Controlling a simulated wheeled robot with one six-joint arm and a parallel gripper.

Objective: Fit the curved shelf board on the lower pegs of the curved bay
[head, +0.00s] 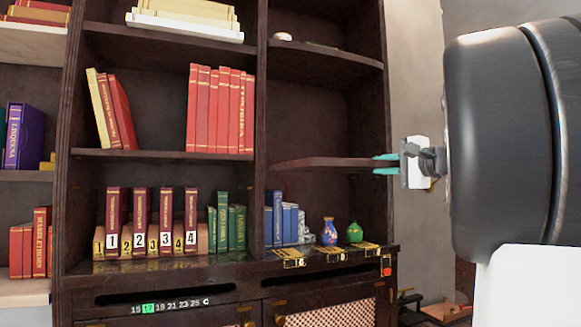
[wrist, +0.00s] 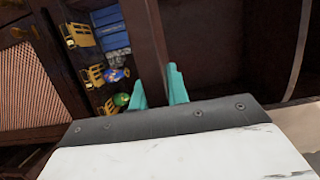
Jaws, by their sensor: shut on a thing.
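The curved shelf board (head: 325,163) is a thin dark brown board, level in the curved bay at the right of the bookcase. It is between the fixed upper shelf (head: 320,55) and the bay's floor. My gripper (head: 386,164) is shut on its right end with teal fingers. In the wrist view the board (wrist: 147,45) runs away between the fingers of my gripper (wrist: 158,90). The board's left end is close to the dark upright (head: 260,130). I cannot tell whether it rests on the lower pegs, which I cannot make out.
Below the board stand blue books (head: 278,218), a blue vase (head: 329,232) and a green vase (head: 354,232). Small brass stands (head: 335,254) line the ledge in front. The space between the board and upper shelf is clear.

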